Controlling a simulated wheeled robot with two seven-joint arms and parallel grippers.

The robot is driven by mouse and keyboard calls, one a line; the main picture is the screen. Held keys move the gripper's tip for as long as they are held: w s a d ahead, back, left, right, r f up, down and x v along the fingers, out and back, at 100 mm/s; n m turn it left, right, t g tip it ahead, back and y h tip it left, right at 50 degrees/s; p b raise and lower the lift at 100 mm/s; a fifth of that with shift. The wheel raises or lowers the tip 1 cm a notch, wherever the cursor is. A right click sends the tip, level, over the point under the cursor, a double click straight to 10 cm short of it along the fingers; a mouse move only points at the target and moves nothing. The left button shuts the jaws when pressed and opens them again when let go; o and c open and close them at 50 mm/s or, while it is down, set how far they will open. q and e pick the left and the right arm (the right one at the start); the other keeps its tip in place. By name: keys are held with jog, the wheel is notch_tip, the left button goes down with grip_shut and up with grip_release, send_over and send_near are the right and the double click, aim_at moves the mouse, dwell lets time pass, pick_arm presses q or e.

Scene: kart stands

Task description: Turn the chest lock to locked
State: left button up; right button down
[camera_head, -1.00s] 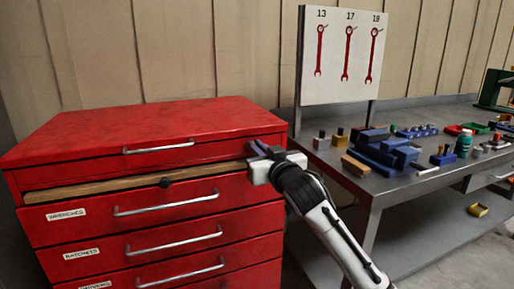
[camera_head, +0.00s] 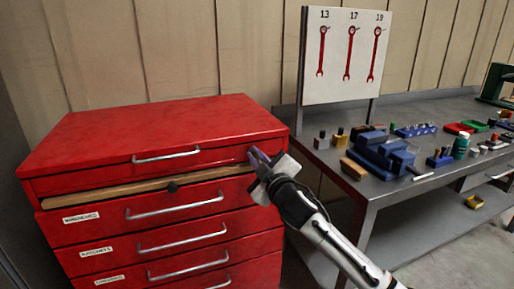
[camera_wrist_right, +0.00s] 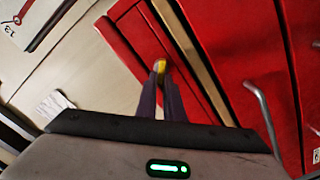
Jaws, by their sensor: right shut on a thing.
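The red tool chest (camera_head: 150,135) stands at the left of the head view, with its top lid and drawers shut. Its lock (camera_wrist_right: 159,66) shows in the right wrist view as a small round grey and yellow piece on the red front. My right gripper (camera_head: 256,157) is at the upper right of the chest's front, its purple fingers shut on the lock. In the right wrist view the fingertips (camera_wrist_right: 161,78) close around it. In the head view the gripper hides the lock, so its turn angle cannot be read. My left gripper is not in view.
Metal handles stick out from the drawers. A grey workbench (camera_head: 350,205) with a blue vise (camera_head: 380,150) and small parts stands at right, below a white wrench board (camera_head: 345,55).

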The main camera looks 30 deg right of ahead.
jog(key=shift+n+p, duration=0.5)
jog(key=shift+n, duration=0.5)
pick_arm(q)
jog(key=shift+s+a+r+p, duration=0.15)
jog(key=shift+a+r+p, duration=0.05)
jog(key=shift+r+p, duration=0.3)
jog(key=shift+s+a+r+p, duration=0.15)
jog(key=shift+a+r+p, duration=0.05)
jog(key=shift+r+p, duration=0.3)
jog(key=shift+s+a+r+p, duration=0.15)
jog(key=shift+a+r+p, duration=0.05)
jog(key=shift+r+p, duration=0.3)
pick_arm(e)
jog(key=shift+a+f+n, duration=0.1)
jog(key=shift+f+n, duration=0.15)
jog(key=shift+n, duration=1.4)
jog(key=shift+a+f+n, duration=0.1)
jog(key=shift+f+n, duration=0.1)
jog(key=shift+n, duration=1.45)
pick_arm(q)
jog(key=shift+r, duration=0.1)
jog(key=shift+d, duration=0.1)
pick_arm(e)
jog(key=c, duration=1.9)
grip_release()
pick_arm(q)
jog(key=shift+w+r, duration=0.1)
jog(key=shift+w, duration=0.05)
pick_arm(e)
jog(key=shift+o, duration=0.2)
